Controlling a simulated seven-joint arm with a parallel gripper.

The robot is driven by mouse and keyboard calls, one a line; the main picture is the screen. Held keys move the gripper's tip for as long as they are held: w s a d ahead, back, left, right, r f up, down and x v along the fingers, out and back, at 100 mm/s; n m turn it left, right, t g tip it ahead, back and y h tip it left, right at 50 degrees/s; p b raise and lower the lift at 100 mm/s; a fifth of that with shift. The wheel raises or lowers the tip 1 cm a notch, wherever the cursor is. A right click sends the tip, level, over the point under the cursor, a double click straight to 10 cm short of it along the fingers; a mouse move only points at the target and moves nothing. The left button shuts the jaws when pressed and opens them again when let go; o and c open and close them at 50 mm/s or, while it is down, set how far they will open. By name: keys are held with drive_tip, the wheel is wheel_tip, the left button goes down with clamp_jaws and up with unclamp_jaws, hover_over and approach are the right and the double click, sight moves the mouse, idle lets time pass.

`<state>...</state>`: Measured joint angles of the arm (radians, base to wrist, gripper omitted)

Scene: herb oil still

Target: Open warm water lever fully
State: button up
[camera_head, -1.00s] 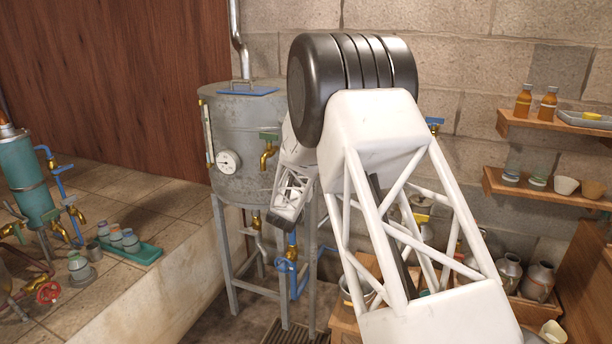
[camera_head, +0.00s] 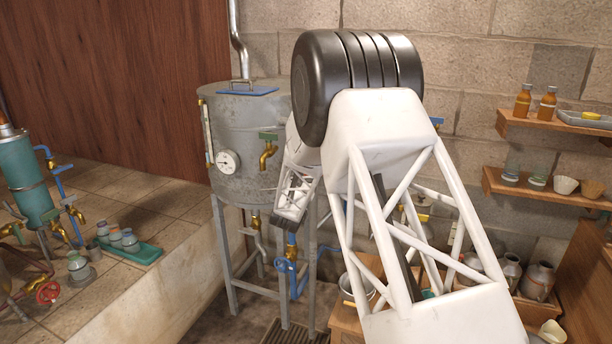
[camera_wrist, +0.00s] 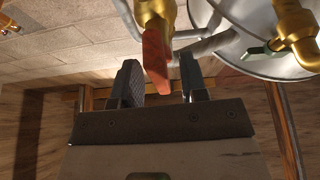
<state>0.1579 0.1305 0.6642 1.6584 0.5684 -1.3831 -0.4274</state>
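A red lever (camera_wrist: 156,62) on a brass valve (camera_wrist: 155,12) shows in the wrist view. I cannot tell from a label whether it is the warm water lever. My gripper (camera_wrist: 162,82) is open, with one dark finger on each side of the red lever's free end. A gap shows between the lever and the right finger; contact on the left is unclear. In the head view my arm hides the red lever, and my fingers cannot be made out there.
A grey metal tank (camera_head: 240,140) stands on legs, with a green-handled brass tap (camera_head: 268,150) on its front. Another brass valve with a green lever (camera_wrist: 258,49) is right of my gripper in the wrist view. Shelves (camera_head: 545,190) with jars are at the right.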

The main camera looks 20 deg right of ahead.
idle(0.3)
drive_tip(key=v, duration=0.7)
drive_tip(key=shift+s+a+f, duration=0.15)
drive_tip(key=shift+s+a, duration=0.1)
drive_tip(key=shift+o, duration=0.2)
idle(1.1)
